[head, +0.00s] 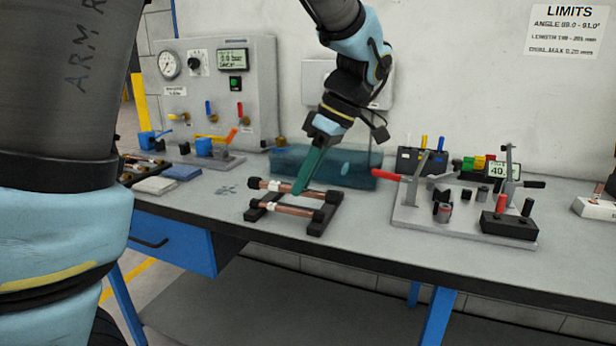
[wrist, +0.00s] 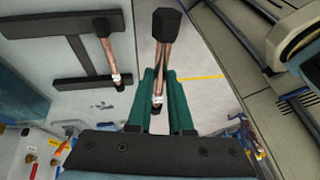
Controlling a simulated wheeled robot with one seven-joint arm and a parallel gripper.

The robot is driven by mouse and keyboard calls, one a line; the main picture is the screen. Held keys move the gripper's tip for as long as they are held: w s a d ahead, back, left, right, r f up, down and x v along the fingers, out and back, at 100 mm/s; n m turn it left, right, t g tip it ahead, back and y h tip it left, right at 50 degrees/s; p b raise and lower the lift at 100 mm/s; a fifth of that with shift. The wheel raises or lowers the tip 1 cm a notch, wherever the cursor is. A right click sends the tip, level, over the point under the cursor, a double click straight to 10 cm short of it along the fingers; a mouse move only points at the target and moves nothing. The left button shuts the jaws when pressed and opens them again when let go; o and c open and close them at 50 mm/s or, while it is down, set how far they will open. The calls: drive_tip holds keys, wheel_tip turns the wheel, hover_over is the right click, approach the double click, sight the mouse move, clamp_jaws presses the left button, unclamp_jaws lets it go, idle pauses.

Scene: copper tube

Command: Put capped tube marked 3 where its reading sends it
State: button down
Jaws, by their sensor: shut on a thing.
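My gripper (head: 299,188), with green fingers, is shut on a copper tube (head: 312,193) with black end caps. In the wrist view, the held tube (wrist: 161,58) runs between the fingers, with a large black cap at its far end and a white band near the fingers. The tube is apart from the dark rack (head: 262,210) and appears raised above it, toward the bench's front. A second capped copper tube (head: 292,209) with a white band lies across the rack; it also shows in the wrist view (wrist: 106,49). No number is legible on either band.
A translucent teal box (head: 345,170) stands behind the rack. A gauge panel (head: 215,105) is at back left, with blue and grey pads (head: 155,185) before it. A fixture plate (head: 410,213) with red-handled clamps stands right. A LIMITS sign (head: 568,30) hangs on the wall.

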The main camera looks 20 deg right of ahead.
drive_tip(key=w+a+f+m+t+h, duration=0.1)
drive_tip(key=w+a+f+m, duration=0.3)
drive_tip(key=a+f, duration=1)
drive_tip(key=w+a+f+m+t+h, duration=0.1)
drive_tip(key=w+a+f+m, duration=0.3)
drive_tip(key=w+a+f, duration=0.6)
drive_tip(key=a+f, duration=0.3)
drive_tip(key=a, duration=0.3)
drive_tip(key=shift+f+t, duration=0.4)
